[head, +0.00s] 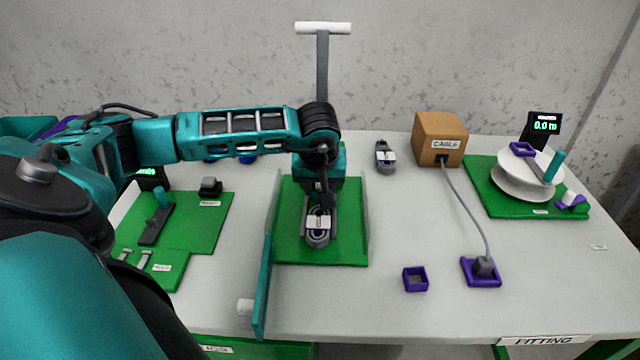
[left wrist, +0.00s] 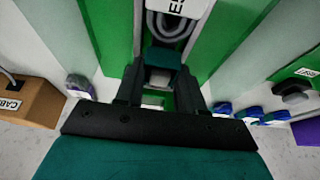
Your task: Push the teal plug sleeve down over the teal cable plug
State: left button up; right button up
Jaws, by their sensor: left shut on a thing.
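My left gripper (head: 320,192) points down over the green-based fixture in the middle of the table. In the left wrist view its two fingers (left wrist: 158,88) are shut on a teal block, which looks like the teal plug sleeve (left wrist: 166,58). A pale grey piece (left wrist: 158,77) shows right by the sleeve; I cannot tell whether it is the plug. A coiled grey cable with a white label (head: 318,226) lies in the fixture in front of the gripper. The teal cable plug is not clearly visible. My right gripper is in neither view.
The fixture's green base (head: 350,252) has grey side walls and a teal bar (head: 262,285) at its left. A cable box (head: 440,138), purple square frame (head: 415,279), purple plug base (head: 482,272) and reel (head: 520,180) stand right. Another green board (head: 215,225) lies left.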

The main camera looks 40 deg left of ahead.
pick_arm(q)
jog(key=shift+f+b, duration=0.3)
jog(key=shift+f, duration=0.15)
jog(key=o, duration=1.1)
jog(key=shift+r, duration=0.1)
jog(key=shift+r+p, duration=2.85)
jog(key=shift+r, duration=1.15)
jog(key=shift+f, duration=0.1)
